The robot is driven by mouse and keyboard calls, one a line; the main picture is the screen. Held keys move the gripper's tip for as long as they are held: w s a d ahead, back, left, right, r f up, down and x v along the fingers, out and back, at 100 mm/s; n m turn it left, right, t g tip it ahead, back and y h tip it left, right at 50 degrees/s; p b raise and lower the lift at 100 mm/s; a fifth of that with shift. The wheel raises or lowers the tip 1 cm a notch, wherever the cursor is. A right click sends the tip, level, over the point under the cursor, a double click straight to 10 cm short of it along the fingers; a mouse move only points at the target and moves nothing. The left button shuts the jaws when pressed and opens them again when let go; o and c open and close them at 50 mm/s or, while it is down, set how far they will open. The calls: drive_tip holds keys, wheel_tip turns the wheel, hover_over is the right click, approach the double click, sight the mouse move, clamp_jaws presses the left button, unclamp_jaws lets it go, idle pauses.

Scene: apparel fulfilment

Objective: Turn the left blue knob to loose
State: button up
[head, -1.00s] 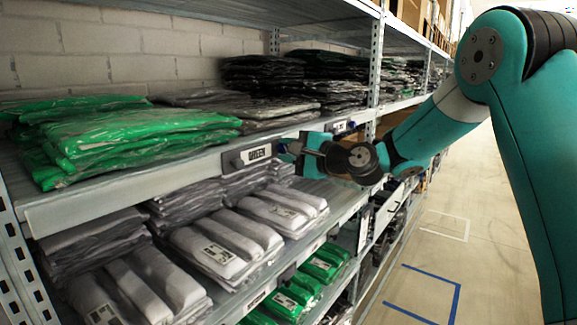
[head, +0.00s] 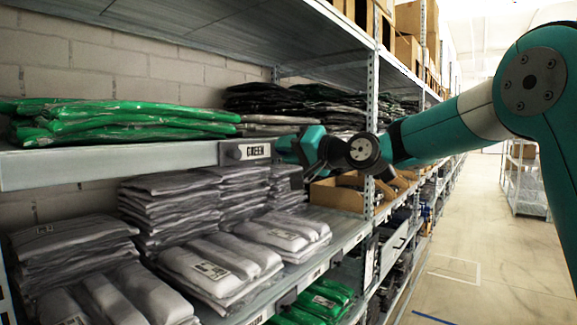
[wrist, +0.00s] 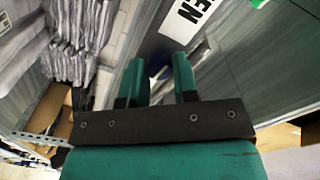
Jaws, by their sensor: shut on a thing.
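The left blue knob sits at the shelf edge just right of the white GREEN label (head: 258,151). My gripper (head: 280,146) covers it in the head view. In the wrist view my gripper's (wrist: 158,74) two teal fingers point at the shelf edge and are shut on the knob; only a small dark bluish patch (wrist: 157,71) shows between the fingertips. The knob's turn angle cannot be read. The label (wrist: 195,18) lies just beyond the fingers, its letters partly cut off.
Green bagged garments (head: 110,122) lie on the shelf above the label's rail. Grey garment stacks (head: 170,205) fill the shelf below, with a cardboard box (head: 338,193) at its right. A rack post (head: 371,130) stands behind my arm. The aisle floor (head: 470,265) at right is open.

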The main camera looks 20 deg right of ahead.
drive_tip(key=shift+f+n+b, duration=0.15)
drive_tip(key=shift+n+b, duration=0.35)
drive_tip(key=shift+b, duration=0.05)
drive_tip(key=o, duration=0.9)
drive_tip(key=shift+o, duration=0.2)
drive_tip(key=shift+d, duration=0.1)
drive_tip(key=b+v, duration=0.5)
drive_tip(key=v, duration=1.2)
drive_tip(key=shift+s, duration=0.15)
